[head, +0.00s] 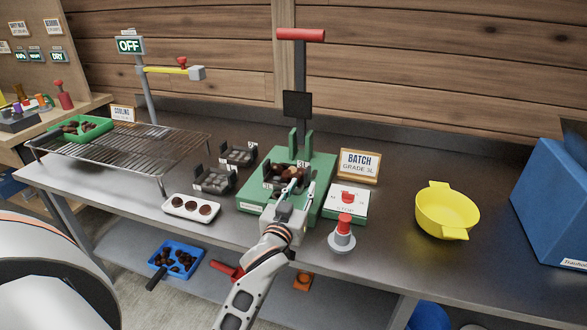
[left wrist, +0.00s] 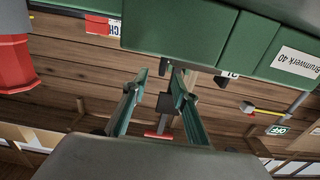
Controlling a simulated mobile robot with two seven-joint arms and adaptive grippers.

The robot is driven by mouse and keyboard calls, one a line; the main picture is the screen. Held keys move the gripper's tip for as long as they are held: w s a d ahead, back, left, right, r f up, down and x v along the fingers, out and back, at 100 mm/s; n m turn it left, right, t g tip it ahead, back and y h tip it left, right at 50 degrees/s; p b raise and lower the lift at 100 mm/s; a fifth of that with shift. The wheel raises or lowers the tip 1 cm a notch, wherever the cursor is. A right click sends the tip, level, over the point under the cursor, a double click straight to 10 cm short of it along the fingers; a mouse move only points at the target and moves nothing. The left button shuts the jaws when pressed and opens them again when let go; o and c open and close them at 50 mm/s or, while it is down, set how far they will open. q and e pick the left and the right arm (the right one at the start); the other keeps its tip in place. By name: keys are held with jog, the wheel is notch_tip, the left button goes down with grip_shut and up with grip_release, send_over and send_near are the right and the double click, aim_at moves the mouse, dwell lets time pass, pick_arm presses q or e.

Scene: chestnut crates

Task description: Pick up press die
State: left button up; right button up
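The green press (head: 252,196) stands mid-counter, with a tall post, black plate and red handle (head: 300,34). A dark piece with brown nuts, tagged 3L, sits on its bed; it may be a die, partly hidden by my gripper. Two dark slotted die-like pieces stand left of the press, one behind (head: 238,154) and one in front (head: 215,179). My left gripper (head: 300,184) is over the front of the press bed, fingers apart, with nothing seen between them. The left wrist view shows the spread fingers (left wrist: 158,82) with the press's green base (left wrist: 185,28) close by. My right gripper is not visible.
A white tray (head: 180,212) of brown pieces lies front left. A wire rack (head: 110,158) stands farther left. Right of the press are a BATCH GRADE 3L sign (head: 359,165), a red-topped stamp (head: 343,226) and a yellow bowl (head: 447,208). A blue box (head: 550,200) fills the far right.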

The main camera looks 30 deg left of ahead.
aim_at(306, 175)
pick_arm(q)
jog(key=shift+w, duration=0.3)
jog(key=shift+w+a+r, duration=0.1)
jog(key=shift+w+a, duration=0.05)
jog(key=shift+w, duration=0.25)
jog(key=shift+w+a+r, duration=0.1)
jog(key=shift+w, duration=0.3)
jog(key=shift+w+a, duration=0.1)
jog(key=shift+w, duration=0.25)
jog(key=x, duration=0.4)
jog(key=shift+w+a, duration=0.1)
jog(key=shift+a, duration=0.15)
jog(key=shift+w+a+r+b, duration=0.1)
jog(key=shift+w+b, duration=0.2)
jog(key=shift+w, duration=0.15)
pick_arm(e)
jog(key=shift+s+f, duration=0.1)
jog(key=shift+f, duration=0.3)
pick_arm(q)
grip_shut()
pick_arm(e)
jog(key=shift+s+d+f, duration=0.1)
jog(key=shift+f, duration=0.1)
